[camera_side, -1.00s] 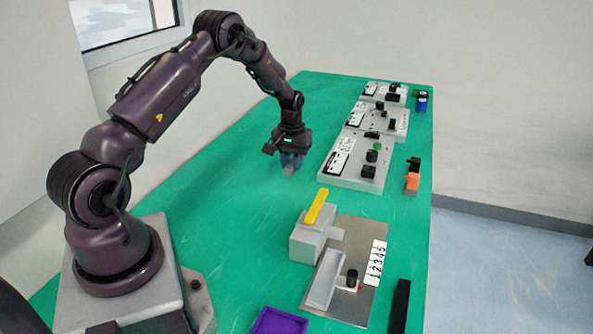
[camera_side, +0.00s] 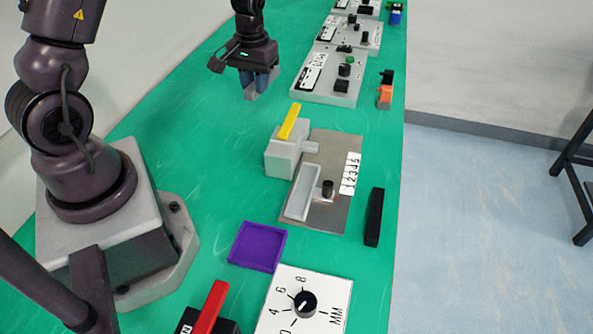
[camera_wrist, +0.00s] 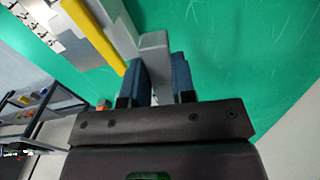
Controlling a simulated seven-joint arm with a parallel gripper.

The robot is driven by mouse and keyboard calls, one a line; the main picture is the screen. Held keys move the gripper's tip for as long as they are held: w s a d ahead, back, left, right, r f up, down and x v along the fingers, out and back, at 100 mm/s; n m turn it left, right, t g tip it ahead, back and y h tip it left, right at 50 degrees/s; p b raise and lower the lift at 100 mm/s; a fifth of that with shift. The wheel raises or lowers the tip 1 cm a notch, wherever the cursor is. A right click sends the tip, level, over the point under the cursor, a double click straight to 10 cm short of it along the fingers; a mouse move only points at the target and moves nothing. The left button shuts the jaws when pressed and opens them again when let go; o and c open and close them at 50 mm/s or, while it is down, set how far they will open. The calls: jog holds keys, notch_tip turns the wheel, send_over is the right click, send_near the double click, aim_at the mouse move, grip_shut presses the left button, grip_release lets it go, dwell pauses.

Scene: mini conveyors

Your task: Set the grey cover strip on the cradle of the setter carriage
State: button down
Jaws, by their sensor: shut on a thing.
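My gripper (camera_side: 262,84) is shut on the grey cover strip (camera_side: 250,95), left of the nearest control panel. In the wrist view the strip (camera_wrist: 155,50) stands between the two blue fingers; its lower part is hidden by my gripper. The setter is a grey-brown plate (camera_side: 325,222) with a grey block, a yellow lever (camera_side: 289,121) and a number scale. A pale, shallow, trough-shaped piece (camera_side: 303,192) with a black knob (camera_side: 327,188) lies on the plate; it looks like the carriage with its cradle, and it appears empty. My gripper is apart from the setter, beyond it in the side view.
A purple tray (camera_side: 257,246), a dial panel (camera_side: 303,303) and a red-handled switch (camera_side: 208,308) are in front. A black bar (camera_side: 374,217) lies right of the setter. Panels with knobs (camera_side: 330,77) line the back right. Green table is bare left of the setter.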

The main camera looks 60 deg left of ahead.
jog(key=w+d+f+m, duration=0.1)
jog(key=d+f+m, duration=0.1)
jog(key=d, duration=1.2)
jog(key=n, duration=0.1)
send_over(299, 202)
jog(key=f, duration=0.1)
jog(key=shift+f+n, duration=0.65)
jog(key=shift+f, duration=1.55)
jog(key=shift+f+n, duration=0.65)
jog(key=shift+f, duration=1.5)
jog(key=shift+f, duration=0.15)
jog(key=c, duration=0.9)
grip_release()
jog(key=shift+c, duration=0.2)
